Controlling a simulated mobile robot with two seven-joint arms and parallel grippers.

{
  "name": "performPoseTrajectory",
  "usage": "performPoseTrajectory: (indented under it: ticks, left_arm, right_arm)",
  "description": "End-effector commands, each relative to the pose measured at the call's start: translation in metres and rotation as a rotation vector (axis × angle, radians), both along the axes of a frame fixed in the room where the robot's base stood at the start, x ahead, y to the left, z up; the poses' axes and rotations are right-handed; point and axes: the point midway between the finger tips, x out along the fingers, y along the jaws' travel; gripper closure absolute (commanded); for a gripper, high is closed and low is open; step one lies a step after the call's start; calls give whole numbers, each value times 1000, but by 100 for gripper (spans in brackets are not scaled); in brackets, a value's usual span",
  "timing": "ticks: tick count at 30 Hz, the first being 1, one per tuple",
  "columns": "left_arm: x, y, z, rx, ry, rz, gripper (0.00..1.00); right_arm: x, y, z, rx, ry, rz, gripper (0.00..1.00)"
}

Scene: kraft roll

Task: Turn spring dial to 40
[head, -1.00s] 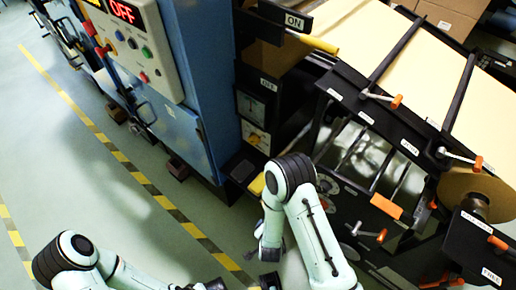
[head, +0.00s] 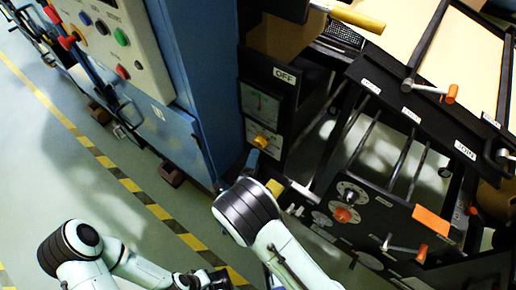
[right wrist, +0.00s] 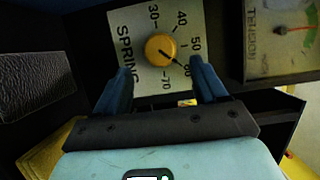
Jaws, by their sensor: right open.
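The spring dial is a yellow knob (right wrist: 160,50) with a dark pointer line on a white plate marked SPRING, with numbers from 30 to 70. Its pointer line runs to the lower right in the right wrist view, toward the 60 mark. The dial also shows in the head view (head: 262,141), below a tension gauge. My right gripper (right wrist: 161,85) is open and empty, its blue fingers on either side below the knob and apart from it. It is small and partly hidden in the head view. My left gripper (head: 210,280) is at the bottom edge, its jaws unclear.
The tension gauge (right wrist: 283,35) sits beside the dial plate. A blue cabinet (head: 195,80) with buttons stands to the left. A black panel (head: 375,215) with knobs and orange-handled cranks is to the right. Green floor with a striped line (head: 130,185) is open at left.

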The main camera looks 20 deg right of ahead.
Motion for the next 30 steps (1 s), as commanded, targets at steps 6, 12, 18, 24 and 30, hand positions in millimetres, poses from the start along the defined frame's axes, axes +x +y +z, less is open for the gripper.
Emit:
performPoseTrajectory:
  ticks: [6,12,18,24,30]
  left_arm:
    - [4,2,-4,5,-10,5,55]
    - [6,3,-5,8,-16,7,55]
    - [6,3,-5,8,-17,7,55]
    - [6,3,-5,8,-17,7,55]
    - [6,3,-5,8,-17,7,55]
  right_arm:
    - [34,-20,-1,-1,0,-1,29]
    - [48,-27,0,-2,1,1,29]
    - [50,-28,0,-2,2,2,29]
    - [50,-28,-1,-2,2,1,58]
    - [50,-28,0,-2,2,1,84]
